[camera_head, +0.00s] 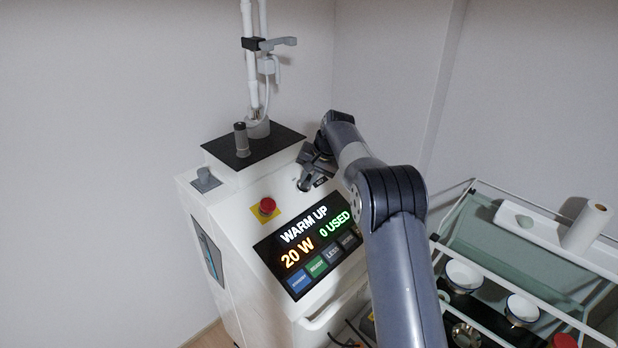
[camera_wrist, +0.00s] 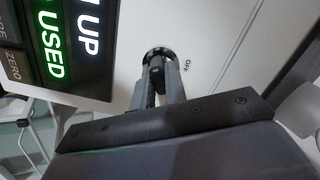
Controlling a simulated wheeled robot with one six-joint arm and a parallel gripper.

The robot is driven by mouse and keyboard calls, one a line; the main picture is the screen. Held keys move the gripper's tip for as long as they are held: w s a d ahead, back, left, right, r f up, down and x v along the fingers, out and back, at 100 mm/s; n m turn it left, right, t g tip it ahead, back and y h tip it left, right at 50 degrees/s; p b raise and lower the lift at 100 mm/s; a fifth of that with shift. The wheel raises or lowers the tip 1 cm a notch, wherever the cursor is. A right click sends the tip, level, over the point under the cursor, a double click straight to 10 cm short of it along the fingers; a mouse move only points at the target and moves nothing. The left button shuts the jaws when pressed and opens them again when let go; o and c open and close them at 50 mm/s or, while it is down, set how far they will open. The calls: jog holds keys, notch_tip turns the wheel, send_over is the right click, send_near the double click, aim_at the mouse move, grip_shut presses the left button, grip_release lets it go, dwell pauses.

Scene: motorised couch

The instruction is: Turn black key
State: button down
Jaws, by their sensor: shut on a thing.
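The black key (camera_wrist: 156,72) shows in the wrist view, standing in a round dark keyhole ring (camera_wrist: 160,53) on the white panel, with the word OFF printed beside it. My gripper (camera_wrist: 160,80) has its two fingers on either side of the key and is shut on it. In the head view my gripper (camera_head: 305,180) reaches the sloped white panel right of the red button. The key itself is mostly hidden there by the gripper and wrist.
The white machine (camera_head: 235,225) carries a lit screen (camera_head: 310,245) reading WARM UP, 20 W, 0 USED, and a red button (camera_head: 267,206) on yellow. A pole (camera_head: 249,70) rises behind. A trolley (camera_head: 530,250) with bowls stands at the right, close to my arm.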

jog(key=shift+m, duration=0.4)
jog(key=c, duration=1.4)
grip_release()
jog(key=shift+o, duration=0.2)
jog(key=b+v, duration=0.2)
jog(key=v, duration=0.8)
jog(key=shift+d+r, duration=0.15)
jog(key=shift+r, duration=0.2)
jog(key=shift+s, duration=0.1)
jog(key=p+x, duration=0.2)
jog(key=x, duration=0.8)
jog(key=shift+f, duration=0.35)
jog(key=shift+n, duration=0.6)
